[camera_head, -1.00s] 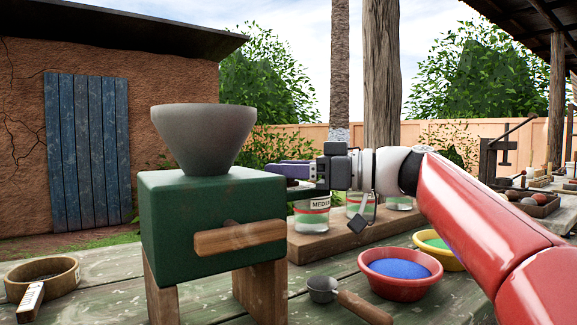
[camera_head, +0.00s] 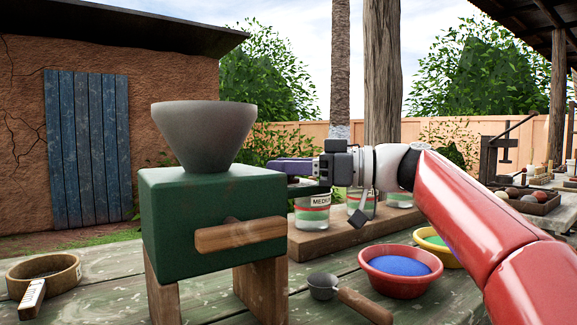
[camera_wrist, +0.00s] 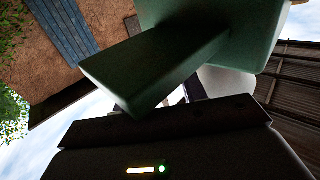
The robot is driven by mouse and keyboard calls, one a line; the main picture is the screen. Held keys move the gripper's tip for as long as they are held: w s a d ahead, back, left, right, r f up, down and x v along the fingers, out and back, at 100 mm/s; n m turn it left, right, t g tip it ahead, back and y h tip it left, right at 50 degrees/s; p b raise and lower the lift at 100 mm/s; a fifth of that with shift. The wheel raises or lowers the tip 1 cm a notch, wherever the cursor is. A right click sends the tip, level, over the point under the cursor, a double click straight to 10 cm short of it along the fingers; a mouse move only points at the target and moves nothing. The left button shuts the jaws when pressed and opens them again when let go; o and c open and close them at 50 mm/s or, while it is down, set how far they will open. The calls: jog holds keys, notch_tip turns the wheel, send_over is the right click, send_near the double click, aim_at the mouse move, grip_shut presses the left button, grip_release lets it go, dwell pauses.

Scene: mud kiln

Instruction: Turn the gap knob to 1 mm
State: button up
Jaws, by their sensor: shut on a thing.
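The green mill (camera_head: 185,225) stands on wooden legs, with a grey hopper (camera_head: 205,135) on top and a wooden crank handle (camera_head: 240,235) on its front. My gripper (camera_head: 288,172) reaches from the right to the mill's right side, near its top edge, and is shut there. The gap knob it holds is hidden behind the jaws and the mill body, so its setting cannot be read. In the wrist view, the mill's dark green body (camera_wrist: 240,25) fills the upper middle, very close. The fingertips are hard to make out there.
Jars (camera_head: 312,212) stand on a wooden board (camera_head: 330,242) just below my gripper. A red bowl of blue powder (camera_head: 400,285), a yellow bowl (camera_head: 455,262) and a scoop (camera_head: 350,297) lie in front. A round wooden sieve (camera_head: 62,270) sits at left.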

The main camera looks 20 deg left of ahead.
jog(key=o, duration=0.7)
jog(key=shift+d, duration=0.1)
jog(key=d, duration=0.7)
jog(key=shift+w+d+b, duration=0.3)
jog(key=shift+d+b, duration=0.05)
jog(key=shift+b, duration=0.05)
